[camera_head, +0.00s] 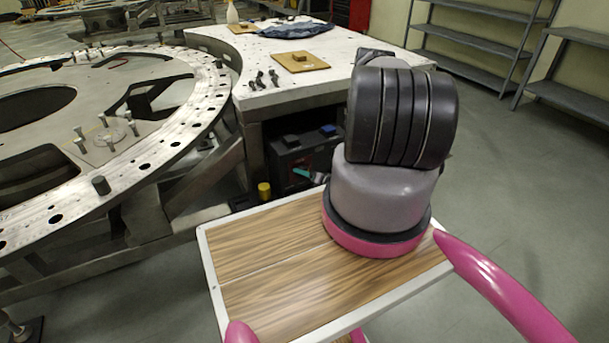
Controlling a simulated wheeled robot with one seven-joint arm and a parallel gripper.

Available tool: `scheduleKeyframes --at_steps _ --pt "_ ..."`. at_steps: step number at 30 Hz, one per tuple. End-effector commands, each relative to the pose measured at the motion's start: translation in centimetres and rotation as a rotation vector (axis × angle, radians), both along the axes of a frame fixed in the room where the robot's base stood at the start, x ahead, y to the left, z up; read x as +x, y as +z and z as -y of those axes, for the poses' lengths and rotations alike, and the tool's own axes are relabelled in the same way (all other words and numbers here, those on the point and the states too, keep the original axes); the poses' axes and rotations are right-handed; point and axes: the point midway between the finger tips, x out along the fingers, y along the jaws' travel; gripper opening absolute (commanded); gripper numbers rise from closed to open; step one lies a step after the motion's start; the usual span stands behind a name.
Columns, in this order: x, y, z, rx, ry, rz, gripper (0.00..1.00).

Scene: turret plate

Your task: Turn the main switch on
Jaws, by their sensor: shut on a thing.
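I cannot make out the main switch for certain. A dark box-like unit (289,163) stands in the recess under the white workbench, with small red and teal parts on its front that are too small to identify. My arm, with its grey and pink base and black ribbed joint, rises at right centre and hides what lies behind it, including the recess's right side. My gripper is not visible in this view.
The wooden-topped cart surface with white edges (213,272) is in front. A large round metal turret plate (150,165) fills the left. The workbench (340,48) holds bolts, a wooden board (300,62) and a blue cloth (296,30). Grey shelves (480,40) stand at back right; floor there is clear.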

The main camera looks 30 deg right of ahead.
Motion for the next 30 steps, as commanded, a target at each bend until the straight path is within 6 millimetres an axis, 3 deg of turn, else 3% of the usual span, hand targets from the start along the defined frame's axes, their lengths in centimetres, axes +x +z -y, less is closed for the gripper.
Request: scheduleKeyframes --at_steps 15,30 --pt "-0.03 -0.2 0.2 0.464 -0.003 -0.014 0.16" --pt "-0.04 -0.26 0.17 0.692 -0.002 -0.024 0.16"
